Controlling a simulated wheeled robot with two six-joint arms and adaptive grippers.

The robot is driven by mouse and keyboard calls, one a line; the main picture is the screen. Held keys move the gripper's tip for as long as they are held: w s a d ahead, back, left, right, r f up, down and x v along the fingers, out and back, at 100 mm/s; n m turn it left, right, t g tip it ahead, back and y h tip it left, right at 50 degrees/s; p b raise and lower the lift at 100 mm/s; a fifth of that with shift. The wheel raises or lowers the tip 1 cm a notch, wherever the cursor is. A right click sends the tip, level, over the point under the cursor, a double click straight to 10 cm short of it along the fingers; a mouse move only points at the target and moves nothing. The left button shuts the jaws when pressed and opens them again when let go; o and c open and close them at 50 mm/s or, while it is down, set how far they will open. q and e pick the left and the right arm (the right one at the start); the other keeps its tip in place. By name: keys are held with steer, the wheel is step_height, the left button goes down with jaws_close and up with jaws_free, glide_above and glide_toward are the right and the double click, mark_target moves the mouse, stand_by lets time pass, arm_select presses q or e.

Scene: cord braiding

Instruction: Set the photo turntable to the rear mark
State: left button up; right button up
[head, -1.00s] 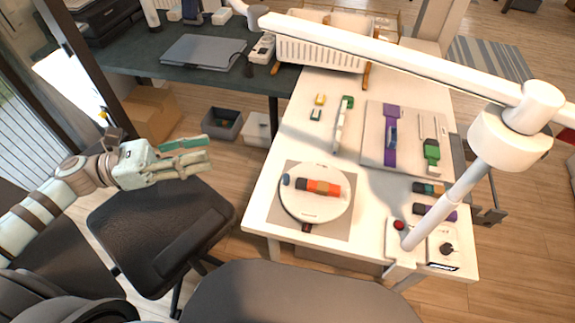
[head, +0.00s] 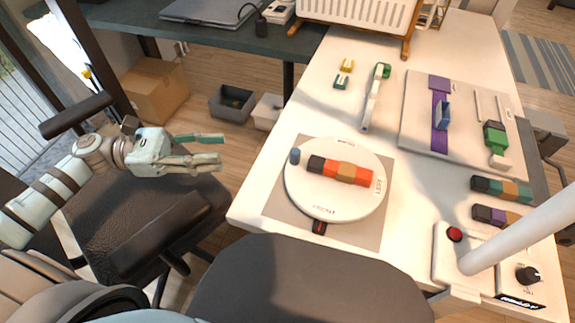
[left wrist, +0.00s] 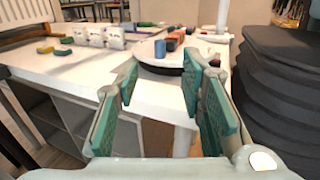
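The photo turntable (head: 335,205) is a round white disc on a grey square mat (head: 375,233) near the table's front left corner. A cord of black, orange, tan and red blocks lies across it, and a blue peg (head: 295,156) stands at its left rim. A dark pointer with a red mark (head: 319,227) sits at its front edge. Printed labels on the disc are too small to read surely. My left gripper (head: 222,151) is open and empty, left of the table and apart from the turntable. In the left wrist view the turntable (left wrist: 162,68) shows beyond the open fingers (left wrist: 162,105). My right gripper is not in view.
A grey board (head: 415,125) with a purple strip lies behind. Black chairs (head: 310,285) stand at the front. A white rack (head: 358,22) stands at the back.

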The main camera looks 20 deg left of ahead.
arm_select(q)
steer(key=x, duration=1.4)
steer(key=shift+w+d+f+b, duration=0.1)
steer(key=shift+d+f+b, duration=0.25)
steer(key=shift+f+b, duration=0.05)
jaws_close()
